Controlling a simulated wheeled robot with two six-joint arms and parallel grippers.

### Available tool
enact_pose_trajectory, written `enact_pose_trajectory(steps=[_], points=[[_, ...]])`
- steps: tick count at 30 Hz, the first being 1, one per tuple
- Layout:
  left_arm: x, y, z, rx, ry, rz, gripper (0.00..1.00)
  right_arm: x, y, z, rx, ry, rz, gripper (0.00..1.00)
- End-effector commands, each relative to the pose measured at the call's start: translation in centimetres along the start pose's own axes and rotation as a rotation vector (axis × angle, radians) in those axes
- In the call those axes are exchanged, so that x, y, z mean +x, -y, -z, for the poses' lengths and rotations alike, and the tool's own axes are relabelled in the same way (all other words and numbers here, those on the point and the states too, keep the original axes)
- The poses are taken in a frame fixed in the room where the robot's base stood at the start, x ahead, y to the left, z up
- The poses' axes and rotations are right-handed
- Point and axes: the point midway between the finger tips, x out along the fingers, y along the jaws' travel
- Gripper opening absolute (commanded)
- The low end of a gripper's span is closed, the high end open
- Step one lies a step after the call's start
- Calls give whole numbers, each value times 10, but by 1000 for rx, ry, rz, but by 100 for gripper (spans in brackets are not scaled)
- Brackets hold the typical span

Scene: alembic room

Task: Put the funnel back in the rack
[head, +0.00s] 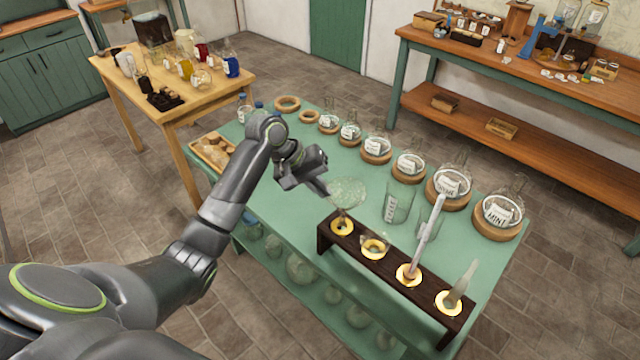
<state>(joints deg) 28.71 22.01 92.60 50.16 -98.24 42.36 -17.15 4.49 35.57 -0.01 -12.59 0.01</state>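The clear glass funnel (347,191), wide end up, is at the left end of the dark wooden rack (390,267). Its stem is at the leftmost yellow-ringed hole; I cannot tell how deep it sits. My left gripper (325,189) reaches in from the left, its fingertips at the funnel's left rim. The fingers look closed on that rim, with the far finger mostly hidden. The rack's other holes hold a small glass piece (374,244), a tall pale rod (425,235) and a slim tapered glass piece (461,282). My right gripper is out of view.
The rack stands on a green table (285,205). Behind it are a clear beaker (396,203) and a row of labelled flasks on cork rings, including one marked MINT (500,211). A wooden tray (212,150) lies at the table's left end. Open tabletop lies left of the rack.

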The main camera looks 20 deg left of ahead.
Motion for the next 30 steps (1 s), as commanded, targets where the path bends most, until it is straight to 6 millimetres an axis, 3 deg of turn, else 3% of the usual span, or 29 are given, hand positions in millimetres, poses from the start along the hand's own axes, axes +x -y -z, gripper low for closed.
enact_pose_trajectory(steps=[17,30], points=[[1,0,-1,0,0,0,0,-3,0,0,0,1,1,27],[12,7,-1,0,0,-1,0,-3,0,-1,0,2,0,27]])
